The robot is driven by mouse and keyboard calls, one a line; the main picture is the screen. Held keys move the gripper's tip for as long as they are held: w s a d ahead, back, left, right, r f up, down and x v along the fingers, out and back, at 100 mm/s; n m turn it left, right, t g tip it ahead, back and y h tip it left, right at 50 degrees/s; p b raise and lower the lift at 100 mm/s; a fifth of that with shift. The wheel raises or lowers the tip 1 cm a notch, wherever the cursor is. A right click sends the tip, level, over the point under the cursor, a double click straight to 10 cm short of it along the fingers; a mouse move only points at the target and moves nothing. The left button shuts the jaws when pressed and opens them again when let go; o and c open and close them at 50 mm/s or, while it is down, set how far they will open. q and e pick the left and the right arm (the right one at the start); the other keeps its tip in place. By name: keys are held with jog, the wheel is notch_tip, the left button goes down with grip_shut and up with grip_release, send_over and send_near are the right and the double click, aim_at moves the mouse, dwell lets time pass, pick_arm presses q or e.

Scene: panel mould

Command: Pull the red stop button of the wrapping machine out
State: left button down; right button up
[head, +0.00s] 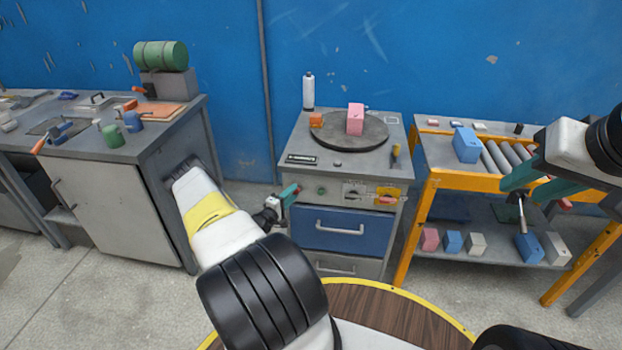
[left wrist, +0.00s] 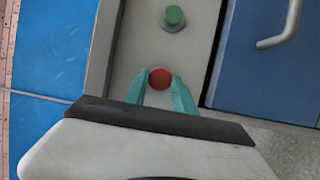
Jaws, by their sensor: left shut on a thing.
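The wrapping machine (head: 289,157) stands in the middle of the head view, with a round dark turntable on top and a control strip on its front. The red stop button (left wrist: 160,78) shows as a round cap between the teal fingers in the left wrist view. My left gripper (head: 292,194) is at the left end of the control strip, shut on the button, with one finger on each side; it also shows in the left wrist view (left wrist: 161,79). In the head view the gripper largely hides the button. My right gripper (head: 530,186) is open over the roller table at the right.
A green button (head: 321,190) sits beside the red one. A knob (head: 354,193) and a red switch on a yellow plate (head: 388,196) are further right. Below is a blue drawer (head: 341,237) with a handle. A grey workbench (head: 150,138) stands left, an orange-framed roller table (head: 428,190) right.

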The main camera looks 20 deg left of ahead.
pick_arm(q)
jog(key=shift+s+d, duration=0.15)
jog(key=shift+s, duration=0.5)
jog(key=c, duration=1)
grip_release()
jog(key=shift+s+a, duration=0.2)
jog(key=shift+s, duration=1.1)
jog(key=shift+s+a, duration=0.2)
jog(key=shift+s, duration=1.05)
jog(key=shift+s+a, duration=0.2)
jog(key=shift+s, duration=1.1)
